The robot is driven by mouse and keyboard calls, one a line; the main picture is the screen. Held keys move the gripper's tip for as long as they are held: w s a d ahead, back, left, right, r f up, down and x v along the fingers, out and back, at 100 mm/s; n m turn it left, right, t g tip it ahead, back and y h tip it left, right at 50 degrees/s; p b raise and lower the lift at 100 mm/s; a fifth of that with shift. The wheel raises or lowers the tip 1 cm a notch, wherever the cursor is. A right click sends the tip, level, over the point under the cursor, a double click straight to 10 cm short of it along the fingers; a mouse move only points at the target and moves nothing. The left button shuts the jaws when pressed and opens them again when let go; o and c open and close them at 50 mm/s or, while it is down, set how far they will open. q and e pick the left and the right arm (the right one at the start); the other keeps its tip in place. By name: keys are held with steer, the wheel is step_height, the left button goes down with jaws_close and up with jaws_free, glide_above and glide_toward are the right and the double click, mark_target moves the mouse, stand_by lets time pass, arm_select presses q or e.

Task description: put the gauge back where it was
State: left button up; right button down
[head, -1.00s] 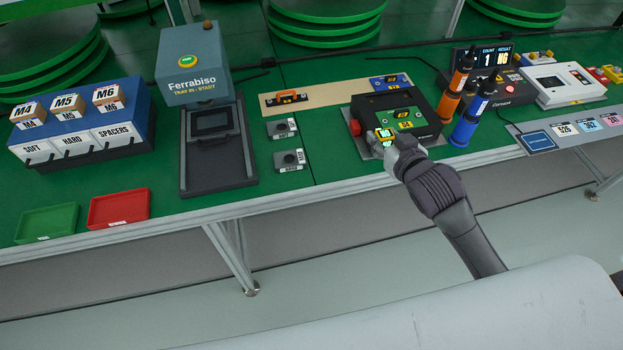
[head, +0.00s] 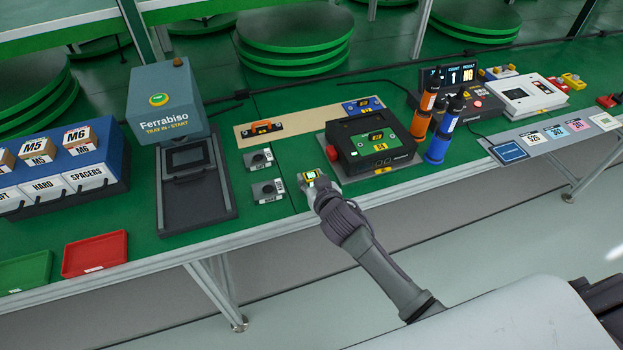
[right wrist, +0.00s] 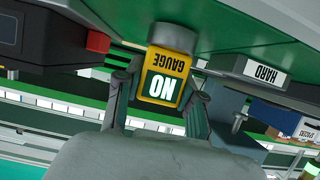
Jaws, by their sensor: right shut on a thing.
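The gauge, a small yellow block with a green-white "NO" face, is in my right gripper (head: 318,183); the gauge (head: 311,175) also shows in the right wrist view (right wrist: 165,72). The fingers stand on both sides of it. It is held in front of the left front corner of the black fixture (head: 345,150), right of two small grey blocks with black knobs, the rear block (head: 258,160) and the front block (head: 267,190). A tan board (head: 300,122) behind carries an orange-handled piece (head: 263,127) and a blue plate (head: 362,106). My left gripper is out of view.
A grey press (head: 165,105) with a dark tray stands at left, beyond it a bin rack and red tray (head: 95,253). Orange and blue bottles (head: 440,140) and a count display (head: 455,75) stand right of the fixture. Green bench top is clear near the front edge.

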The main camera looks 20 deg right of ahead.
steer(key=shift+f, duration=0.15)
steer(key=c, duration=0.7)
jaws_free()
steer(key=shift+s, duration=0.1)
steer(key=v, duration=1.2)
